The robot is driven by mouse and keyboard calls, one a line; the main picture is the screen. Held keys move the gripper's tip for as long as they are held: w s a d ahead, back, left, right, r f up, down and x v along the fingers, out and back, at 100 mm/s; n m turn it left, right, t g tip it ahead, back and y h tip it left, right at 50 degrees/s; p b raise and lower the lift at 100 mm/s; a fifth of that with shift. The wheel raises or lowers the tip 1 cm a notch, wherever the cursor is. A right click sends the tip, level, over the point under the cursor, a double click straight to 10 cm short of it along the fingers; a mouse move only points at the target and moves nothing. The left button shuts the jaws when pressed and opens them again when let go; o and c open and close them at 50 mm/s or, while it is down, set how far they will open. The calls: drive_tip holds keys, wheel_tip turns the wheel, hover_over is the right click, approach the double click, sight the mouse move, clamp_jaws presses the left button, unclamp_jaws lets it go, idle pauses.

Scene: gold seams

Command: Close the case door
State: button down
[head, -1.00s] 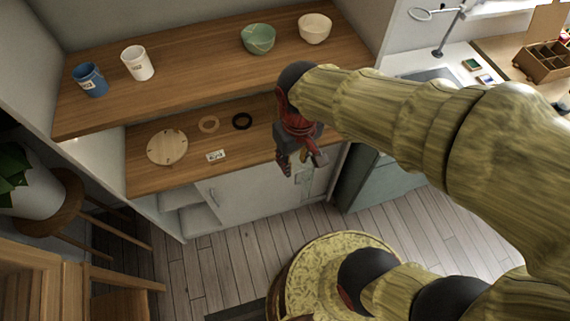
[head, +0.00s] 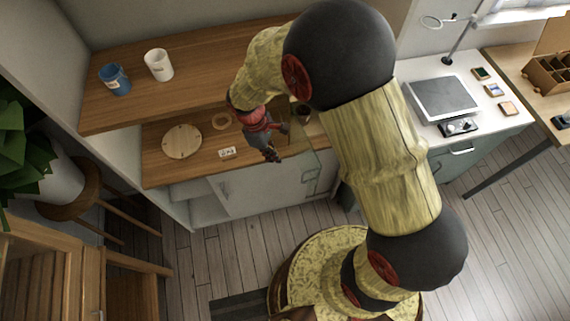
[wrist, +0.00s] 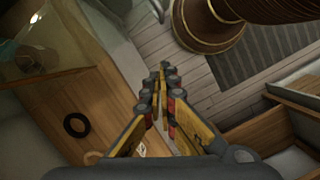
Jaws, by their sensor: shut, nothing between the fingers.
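The case is a wooden two-level unit, with an upper board (head: 205,88) and a lower board (head: 160,177). What looks like its clear glass door (head: 304,168) stands swung out at the right end of the lower board, partly behind my arm. A clear panel (wrist: 50,52), probably the same door, shows at upper left in the wrist view. My gripper (head: 272,156) is shut and empty, just left of the panel, over the front edge of the lower board. In the wrist view my fingers (wrist: 164,70) meet at their tips; I cannot tell whether they touch the panel.
A round wooden disc (head: 182,141), a tan ring (head: 221,120) and a small white card (head: 227,152) lie on the lower board. A black ring (wrist: 76,125) shows in the wrist view. Blue (head: 115,79) and white (head: 159,65) cups stand above. The floor (head: 225,255) in front is open.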

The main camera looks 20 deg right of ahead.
drive_tip(key=s+d+f+b, duration=0.1)
drive_tip(key=s+d+f, duration=0.2)
drive_tip(key=f, duration=0.6)
drive_tip(key=d, duration=0.2)
drive_tip(key=shift+d+b, duration=0.35)
drive_tip(key=shift+b, duration=0.05)
drive_tip(key=shift+d, duration=0.15)
